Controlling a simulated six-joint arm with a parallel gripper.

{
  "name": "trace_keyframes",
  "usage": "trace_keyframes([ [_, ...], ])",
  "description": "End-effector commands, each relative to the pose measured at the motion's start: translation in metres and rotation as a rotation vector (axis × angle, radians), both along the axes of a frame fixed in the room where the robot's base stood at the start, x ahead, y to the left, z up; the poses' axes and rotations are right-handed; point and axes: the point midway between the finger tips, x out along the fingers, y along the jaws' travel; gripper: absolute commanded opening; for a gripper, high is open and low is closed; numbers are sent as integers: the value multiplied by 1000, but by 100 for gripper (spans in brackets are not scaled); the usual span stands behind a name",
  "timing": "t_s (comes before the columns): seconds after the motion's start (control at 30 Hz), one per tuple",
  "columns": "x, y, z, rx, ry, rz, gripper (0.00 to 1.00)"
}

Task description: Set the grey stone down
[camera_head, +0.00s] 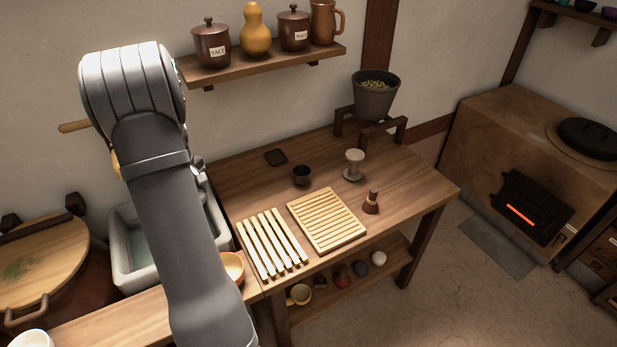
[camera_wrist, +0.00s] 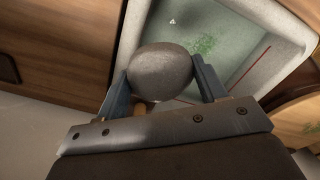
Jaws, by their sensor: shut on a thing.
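The grey stone (camera_wrist: 160,72) is round and speckled, and in the wrist view it sits between the two fingers of my gripper (camera_wrist: 161,83). My gripper is shut on it, with one finger on each side. Below and beyond the stone is a pale basin (camera_wrist: 304,22) with a greenish patch and a red line inside. I cannot tell how far the stone is above the basin. In the head view my arm hides the gripper and the stone, and it covers part of the basin (camera_head: 122,226).
A slatted rack (camera_head: 270,243), a ridged board (camera_head: 326,219), a dark cup (camera_head: 301,175), a pale stand (camera_head: 354,165) and a small brush (camera_head: 371,202) are on the table (camera_head: 420,181). An orange bowl (camera_head: 232,268) stands near the basin. A round wooden lid (camera_head: 40,262) is at left.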

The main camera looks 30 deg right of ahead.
Motion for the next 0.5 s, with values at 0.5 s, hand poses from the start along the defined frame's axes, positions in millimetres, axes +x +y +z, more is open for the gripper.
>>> trace_keyframes([
  [0.5,8,-269,1,-1,-3,-397,30],
])
